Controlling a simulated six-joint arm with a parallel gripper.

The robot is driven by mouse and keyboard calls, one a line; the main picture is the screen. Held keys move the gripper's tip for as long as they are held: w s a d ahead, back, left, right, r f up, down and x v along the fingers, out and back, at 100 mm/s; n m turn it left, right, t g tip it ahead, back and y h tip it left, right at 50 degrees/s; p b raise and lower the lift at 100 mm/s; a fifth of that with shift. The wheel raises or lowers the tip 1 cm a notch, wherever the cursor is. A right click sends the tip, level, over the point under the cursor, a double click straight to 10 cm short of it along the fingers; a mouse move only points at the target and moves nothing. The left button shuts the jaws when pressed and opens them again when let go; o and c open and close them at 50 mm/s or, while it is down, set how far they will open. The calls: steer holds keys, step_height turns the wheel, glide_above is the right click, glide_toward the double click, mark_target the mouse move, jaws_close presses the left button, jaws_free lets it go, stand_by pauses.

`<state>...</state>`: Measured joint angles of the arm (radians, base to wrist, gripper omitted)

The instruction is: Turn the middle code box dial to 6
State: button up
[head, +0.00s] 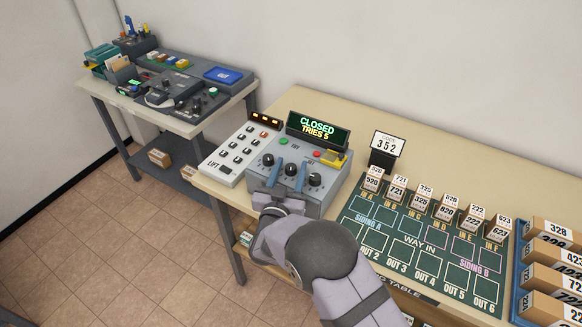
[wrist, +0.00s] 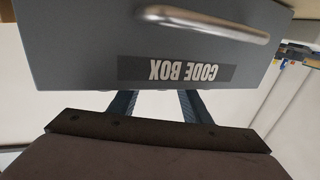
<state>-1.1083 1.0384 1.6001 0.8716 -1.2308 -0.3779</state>
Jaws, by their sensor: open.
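The code box (head: 330,167) is a grey console on the long table, with a row of three black dials on its sloped panel. Its green display (head: 318,129) reads CLOSED, TRIES 5. The middle dial (head: 291,170) is between the left dial (head: 267,160) and the right dial (head: 316,180). My gripper (head: 288,175) is open, its two blue fingers on either side of the middle dial; contact cannot be told. The dial's setting is too small to read. In the wrist view the box front (wrist: 90,40) appears upside down with its label, and my fingers (wrist: 157,105) reach past its edge.
A white LIFT button panel (head: 238,152) stands left of the box. A card (head: 388,146) reading CODE 352 stands to the right, behind the green sorting board (head: 400,262) with numbered blocks. A metal handle (wrist: 205,22) sticks out from the box front.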

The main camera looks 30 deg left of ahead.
mark_target(290, 171)
steer(key=shift+b+v, duration=0.95)
steer(key=shift+v, duration=2.35)
steer(key=shift+p+x, duration=1.25)
steer(key=shift+x, duration=1.05)
steer(key=shift+f, duration=0.15)
steer(key=c, duration=1)
steer(key=shift+c, duration=0.2)
